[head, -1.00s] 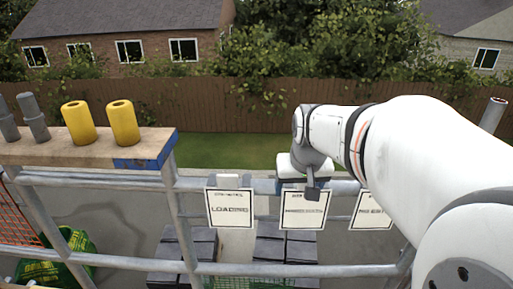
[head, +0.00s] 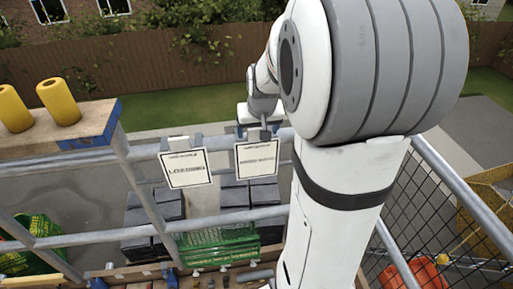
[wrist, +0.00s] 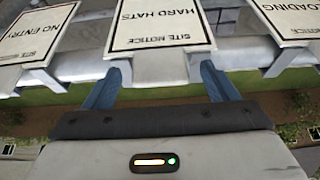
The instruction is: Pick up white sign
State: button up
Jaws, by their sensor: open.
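Three white signs with black borders show in the wrist view, upside down: HARD HATS (wrist: 160,25) in the middle, NO ENTRY (wrist: 38,35) at left and LOADING (wrist: 290,18) at right. In the head view the HARD HATS sign (head: 257,160) and LOADING sign (head: 187,168) hang at the upper rail; the NO ENTRY sign does not show. My gripper (wrist: 160,71) is open, its two blue fingers on either side of the HARD HATS sign's pale top tab (wrist: 159,68). I cannot tell whether they touch it. In the head view my gripper (head: 262,127) is above that sign.
A grey upper rail (head: 225,140) runs behind the signs, with a lower rail (head: 215,221) below. A wooden plank (head: 60,132) with yellow cylinders (head: 58,101) is at left. Dark stacked blocks (head: 265,195) and a green crate (head: 218,245) lie beyond and below.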

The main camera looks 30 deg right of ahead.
jog(key=c, duration=1.4)
jog(key=shift+r, duration=0.15)
jog(key=shift+c, duration=0.2)
jog(key=shift+r+p, duration=0.5)
jog(key=shift+r, duration=0.1)
notch_tip(320, 180, up, 6)
jog(key=p, duration=0.4)
jog(key=s+a+b, duration=0.1)
jog(key=s+a, duration=0.1)
jog(key=s, duration=0.6)
jog(key=s+a+b, duration=0.1)
jog(key=s+a, duration=0.2)
jog(key=s, duration=0.6)
jog(key=shift+s+f, duration=0.2)
jog(key=shift+b, duration=0.4)
